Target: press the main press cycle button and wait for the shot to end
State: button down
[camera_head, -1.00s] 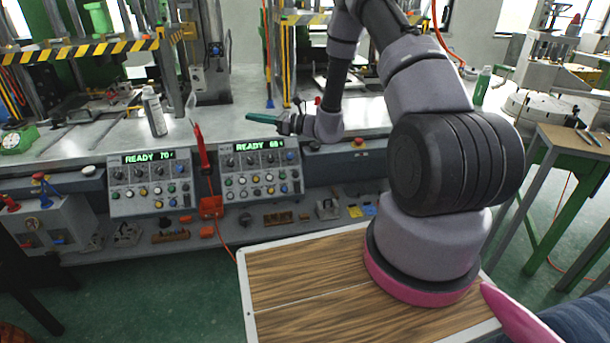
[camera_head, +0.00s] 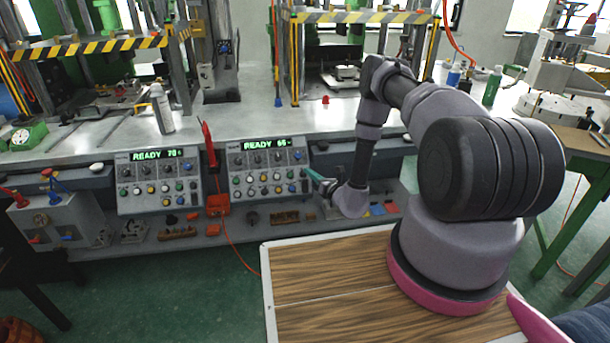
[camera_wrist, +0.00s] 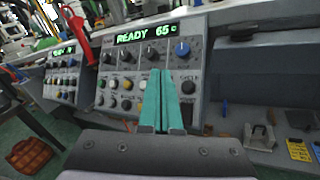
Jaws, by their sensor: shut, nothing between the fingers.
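The right control panel (camera_head: 268,168) has a lit green READY display (camera_head: 265,144), a row of knobs and rows of small coloured buttons. It also fills the middle of the wrist view (camera_wrist: 150,65). My gripper (camera_head: 312,172) is at the right end of this panel, its teal fingers shut and empty, pointing toward the panel. In the wrist view the fingers (camera_wrist: 160,75) cover part of the button rows. A dark round button (camera_wrist: 188,87) under a partly legible label lies just right of them. Contact cannot be told. The left control panel (camera_head: 158,182) also reads READY.
A red-handled tool (camera_head: 208,145) stands between the panels, with a red box (camera_head: 218,204) below. A grey bottle (camera_head: 162,108) stands on the bench (camera_head: 230,118). Small parts lie on the lower shelf. Press frames with striped bars (camera_head: 365,17) rise behind. Floor in front is open.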

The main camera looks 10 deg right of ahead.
aim_at(303, 174)
jog(key=shift+w+f, duration=1.4)
jog(key=shift+w, duration=0.3)
jog(key=shift+w+f, duration=1.4)
jog(key=shift+w, duration=0.25)
jog(key=shift+w+f, duration=0.1)
jog(key=shift+w+f, duration=0.2)
